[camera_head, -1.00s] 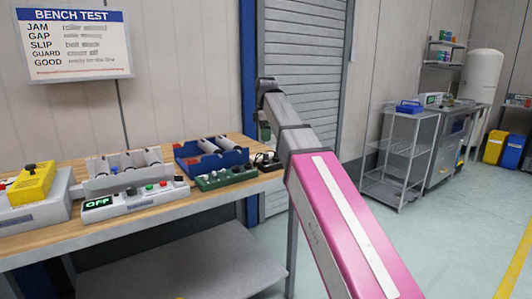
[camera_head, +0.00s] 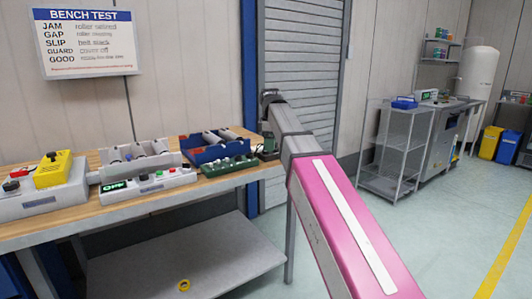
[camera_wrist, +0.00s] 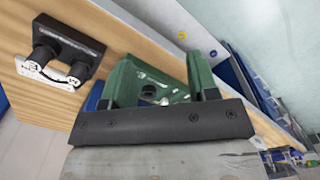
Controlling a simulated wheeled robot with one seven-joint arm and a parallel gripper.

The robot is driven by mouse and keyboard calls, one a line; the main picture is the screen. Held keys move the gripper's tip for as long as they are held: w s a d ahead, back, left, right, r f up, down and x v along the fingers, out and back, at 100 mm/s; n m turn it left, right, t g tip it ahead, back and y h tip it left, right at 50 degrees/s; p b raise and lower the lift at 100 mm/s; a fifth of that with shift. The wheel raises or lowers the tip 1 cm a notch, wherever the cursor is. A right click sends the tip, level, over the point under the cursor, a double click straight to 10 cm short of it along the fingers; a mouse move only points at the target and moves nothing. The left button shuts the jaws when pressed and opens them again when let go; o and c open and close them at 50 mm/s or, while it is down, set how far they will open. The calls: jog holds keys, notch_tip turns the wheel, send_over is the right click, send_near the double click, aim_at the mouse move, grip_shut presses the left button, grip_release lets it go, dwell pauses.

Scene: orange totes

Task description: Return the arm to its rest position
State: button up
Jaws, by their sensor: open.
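My arm reaches away from me in the head view, with a pink link nearest and a grey link beyond. My gripper (camera_head: 268,146) hangs from the far end, near the right end of the wooden bench (camera_head: 120,211). In the wrist view my gripper (camera_wrist: 155,85) shows as a dark bar with two green fingers spread apart. It is open, with nothing clearly held. A green item shows between and beyond the fingers; I cannot tell how far off it is.
On the bench are a blue tray with rollers (camera_head: 205,155), a green block (camera_head: 230,168), a grey roller unit (camera_head: 140,165) and a yellow box (camera_head: 53,170). A black two-knobbed item (camera_wrist: 65,58) lies beside the gripper. A wire rack (camera_head: 393,150) stands right; floor between is clear.

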jog(key=s+d+f+m, duration=0.5)
jog(key=s+f, duration=0.1)
jog(key=f, duration=0.8)
jog(key=s+d+f+m, duration=0.6)
jog(key=f, duration=0.8)
jog(key=s+d+f+m, duration=0.5)
jog(key=s+d+f, duration=0.1)
jog(key=f, duration=0.7)
jog(key=shift+s+d+f+m, duration=0.2)
jog(key=shift+s+f+m, duration=0.1)
jog(key=shift+s+f, duration=0.1)
jog(key=shift+w, duration=0.1)
